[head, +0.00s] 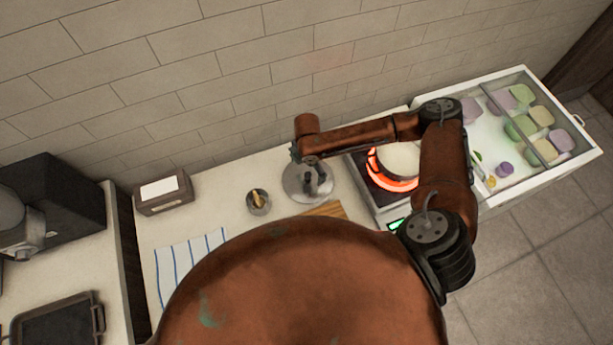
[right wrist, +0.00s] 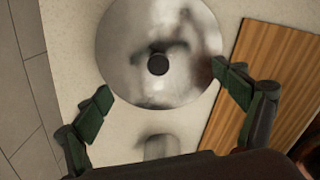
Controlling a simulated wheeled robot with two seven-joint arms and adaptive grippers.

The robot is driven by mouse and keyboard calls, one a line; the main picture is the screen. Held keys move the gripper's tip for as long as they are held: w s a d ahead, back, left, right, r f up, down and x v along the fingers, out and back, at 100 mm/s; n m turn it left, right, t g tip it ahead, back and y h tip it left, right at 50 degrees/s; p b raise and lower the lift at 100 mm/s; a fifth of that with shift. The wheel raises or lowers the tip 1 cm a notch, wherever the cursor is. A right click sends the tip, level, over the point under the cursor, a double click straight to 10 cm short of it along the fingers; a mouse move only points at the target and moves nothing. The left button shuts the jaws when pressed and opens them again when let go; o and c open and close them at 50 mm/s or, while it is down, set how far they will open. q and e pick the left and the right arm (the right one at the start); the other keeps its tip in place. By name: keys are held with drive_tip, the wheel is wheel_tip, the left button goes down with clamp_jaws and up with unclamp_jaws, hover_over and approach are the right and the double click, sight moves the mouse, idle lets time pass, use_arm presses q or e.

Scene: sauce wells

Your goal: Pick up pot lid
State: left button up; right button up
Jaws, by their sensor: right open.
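The pot lid (head: 296,184) is a round, shiny metal disc lying on the counter, partly covered by my right gripper in the head view. In the right wrist view the lid (right wrist: 135,35) shows from above with a dark round knob (right wrist: 157,64) at its middle. My right gripper (head: 318,183) is above the lid. In the right wrist view its two green-padded fingers (right wrist: 166,84) are spread wide, with the knob between and a little beyond the tips. Nothing is held. My left gripper is not in view.
A wooden board (right wrist: 262,75) lies beside the lid. A pot (head: 399,158) sits on a glowing red burner (head: 376,172) to the right. A small cup (head: 258,203), a striped towel (head: 185,262) and a napkin box (head: 163,192) are to the left. A glass-topped case (head: 520,125) holds several containers.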

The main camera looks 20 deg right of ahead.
sight(308, 174)
drive_tip(key=f, duration=0.5)
drive_tip(key=shift+w+d, duration=0.1)
drive_tip(key=shift+d, duration=0.2)
drive_tip(key=shift+c, duration=0.3)
